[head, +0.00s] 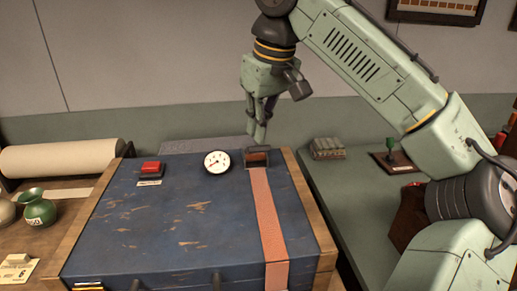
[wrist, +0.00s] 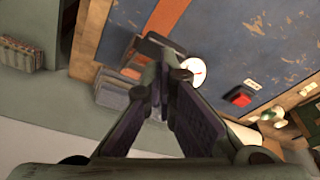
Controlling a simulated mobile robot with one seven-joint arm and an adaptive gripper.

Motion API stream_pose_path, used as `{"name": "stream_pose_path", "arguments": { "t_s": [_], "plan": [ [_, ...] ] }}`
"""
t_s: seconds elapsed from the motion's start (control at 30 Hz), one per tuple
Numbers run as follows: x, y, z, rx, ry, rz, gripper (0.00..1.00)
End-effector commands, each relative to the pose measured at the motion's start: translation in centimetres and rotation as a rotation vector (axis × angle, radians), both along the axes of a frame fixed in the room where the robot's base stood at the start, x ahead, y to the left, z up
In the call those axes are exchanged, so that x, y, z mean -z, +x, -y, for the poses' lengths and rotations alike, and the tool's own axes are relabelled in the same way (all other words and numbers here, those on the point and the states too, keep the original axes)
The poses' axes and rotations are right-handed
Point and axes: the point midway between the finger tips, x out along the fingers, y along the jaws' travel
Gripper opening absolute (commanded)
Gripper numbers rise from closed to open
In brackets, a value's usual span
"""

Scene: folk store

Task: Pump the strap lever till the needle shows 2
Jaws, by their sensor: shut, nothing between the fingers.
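A blue, worn chest (head: 180,215) carries a red strap (head: 269,220) along its right side. The strap lever (head: 258,156), a dark metal buckle, sits at the strap's far end. A round white gauge (head: 217,162) is just left of the lever; its needle is too small to read against the marks. The gauge also shows in the wrist view (wrist: 194,71), partly behind a finger. My gripper (head: 257,138) is shut and empty, pointing down just above and behind the lever. I cannot tell whether it touches the lever. In the wrist view my fingers (wrist: 163,78) partly hide the lever area.
A red button (head: 151,167) is on the chest's left. Left of the chest are a paper roll (head: 60,158) and a green vase (head: 38,207). At the right, a small grey bundle (head: 327,148) and a stamp (head: 391,148) rest on the green surface.

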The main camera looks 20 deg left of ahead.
Motion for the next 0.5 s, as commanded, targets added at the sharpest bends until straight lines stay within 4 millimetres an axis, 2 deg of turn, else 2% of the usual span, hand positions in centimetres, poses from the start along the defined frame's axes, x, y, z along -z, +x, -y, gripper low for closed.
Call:
{"name": "stream_pose_path", "arguments": {
  "t_s": [0.5],
  "plan": [
    [2.8, -0.3, 0.1, -0.001, 0.002, -0.001, 0.00]
  ]
}}
